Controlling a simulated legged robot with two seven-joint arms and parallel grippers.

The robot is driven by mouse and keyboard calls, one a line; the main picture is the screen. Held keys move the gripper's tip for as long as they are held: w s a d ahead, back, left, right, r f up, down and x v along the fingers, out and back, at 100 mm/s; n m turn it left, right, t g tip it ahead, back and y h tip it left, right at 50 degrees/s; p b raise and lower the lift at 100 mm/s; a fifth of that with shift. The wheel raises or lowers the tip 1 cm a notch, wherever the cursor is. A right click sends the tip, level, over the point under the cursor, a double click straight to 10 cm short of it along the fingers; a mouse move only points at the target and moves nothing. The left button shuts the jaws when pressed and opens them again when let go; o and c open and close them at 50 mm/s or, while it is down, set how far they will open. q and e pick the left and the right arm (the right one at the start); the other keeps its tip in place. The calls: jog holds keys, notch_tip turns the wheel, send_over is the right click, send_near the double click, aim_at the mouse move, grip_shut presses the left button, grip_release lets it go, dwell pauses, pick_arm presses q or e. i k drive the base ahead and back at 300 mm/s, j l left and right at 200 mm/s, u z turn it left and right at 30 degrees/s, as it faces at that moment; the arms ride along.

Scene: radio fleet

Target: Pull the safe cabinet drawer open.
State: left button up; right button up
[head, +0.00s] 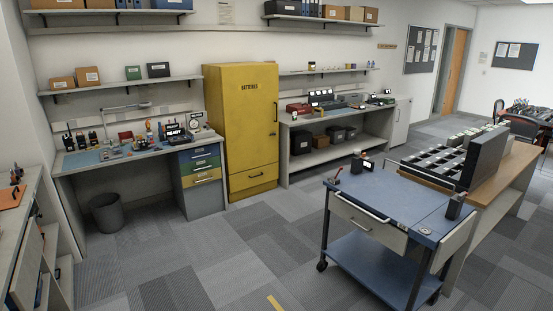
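The safe cabinet (240,115) is a tall yellow cabinet marked "BATTERIES", standing against the back wall between two workbenches. Its tall upper door (243,125) is shut and has a dark vertical handle at its right edge. The drawer (240,184) is the low yellow front at the cabinet's base, with a dark horizontal handle (256,175). The drawer looks shut, its front about level with the door above. Neither of my grippers shows in the head view.
A blue cart (398,204) stands at the right front, beside a wood-topped counter (506,172). A workbench with a drawer pedestal (201,163) adjoins the cabinet's left side. A grey bin (107,215) sits under that bench. The carpet (255,243) before the cabinet is clear.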

aim_at(244, 180)
jog(key=i, duration=4.2)
jog(key=i+l, duration=0.1)
jog(key=i, duration=2)
jog(key=i+u, duration=0.55)
jog(key=u, duration=0.2)
jog(key=i+l+u, duration=0.15)
jog(key=u, duration=0.2)
jog(key=i, duration=0.1)
